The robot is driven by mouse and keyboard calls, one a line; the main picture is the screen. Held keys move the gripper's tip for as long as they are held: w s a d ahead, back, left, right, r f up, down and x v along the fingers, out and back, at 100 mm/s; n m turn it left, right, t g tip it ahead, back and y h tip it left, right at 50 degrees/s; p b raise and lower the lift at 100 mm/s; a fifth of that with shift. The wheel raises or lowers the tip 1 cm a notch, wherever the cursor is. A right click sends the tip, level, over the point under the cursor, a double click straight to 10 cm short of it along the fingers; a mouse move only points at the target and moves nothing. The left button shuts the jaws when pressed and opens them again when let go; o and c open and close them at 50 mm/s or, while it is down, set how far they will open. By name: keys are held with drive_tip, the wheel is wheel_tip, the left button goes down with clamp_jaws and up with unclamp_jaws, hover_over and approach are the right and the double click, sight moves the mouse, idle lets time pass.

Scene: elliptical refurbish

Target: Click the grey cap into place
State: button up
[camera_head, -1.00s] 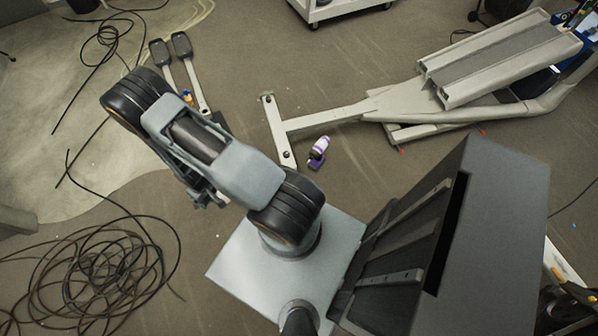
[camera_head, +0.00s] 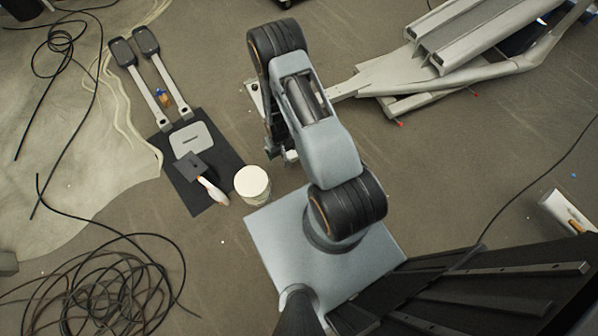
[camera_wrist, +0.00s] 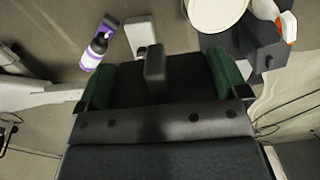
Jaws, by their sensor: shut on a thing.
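My gripper (camera_wrist: 160,80) shows in the wrist view as two green-padded fingers. It is shut on a dark grey piece (camera_wrist: 155,66), which seems to be the grey cap; much of it is lost in the dark between the fingers. A light grey block (camera_wrist: 141,33), seemingly one end of the frame's crossbar, lies just past it. I cannot tell whether they touch. In the head view my arm hides the gripper tip, the cap and most of the crossbar. The pale elliptical frame (camera_head: 375,77) reaches in from the right; its beam (camera_wrist: 40,97) shows left in the wrist view.
A purple and white bottle (camera_wrist: 95,52) lies beside the block. A dark mat (camera_head: 224,158) holds a light grey plate (camera_head: 190,139) and an orange-white tool (camera_head: 213,190). A white round tub (camera_head: 252,182) stands near. Two pedals (camera_head: 134,46) lie behind. Coiled cable (camera_head: 110,275) covers the lower left.

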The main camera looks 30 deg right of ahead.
sight(292, 159)
drive_tip(key=w+d+f+b, duration=0.1)
drive_tip(key=d+f+b, duration=0.1)
drive_tip(key=f+b, duration=0.5)
drive_tip(key=w+d+f+b, duration=0.2)
drive_tip(key=f+b, duration=0.5)
drive_tip(key=f, duration=0.4)
drive_tip(key=w+d+f+b, duration=0.1)
drive_tip(key=d+f+b, duration=0.2)
drive_tip(key=f+b, duration=0.4)
drive_tip(key=shift+w+f, duration=0.3)
drive_tip(key=shift+f, duration=0.8)
drive_tip(key=shift+w+d+b, duration=0.15)
drive_tip(key=shift+w+b, duration=0.25)
drive_tip(key=shift+w, duration=0.25)
drive_tip(key=o, duration=0.6)
drive_tip(key=shift+r, duration=0.1)
wheel_tip(292, 159, up, 14)
drive_tip(key=p, duration=0.5)
